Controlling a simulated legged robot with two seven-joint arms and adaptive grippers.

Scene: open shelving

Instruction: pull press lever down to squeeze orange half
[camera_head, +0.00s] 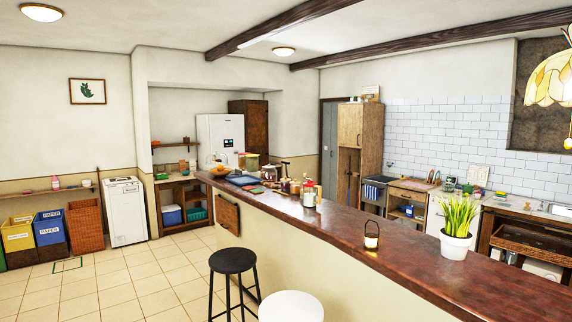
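I cannot make out a press, its lever or an orange half for certain. A cluster of small jars and containers (285,186) stands on the far part of the long brown counter (400,238). A thin dark upright thing shows among them, too small to identify. A bowl with something orange (218,170) sits near the counter's far end. Neither of my grippers is in view.
A black stool (232,261) and a white stool (291,306) stand before the counter. A potted plant (457,247) and a small lantern (371,236) stand on its near part. Bins (50,235) line the left wall. The tiled floor (130,282) at left is clear.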

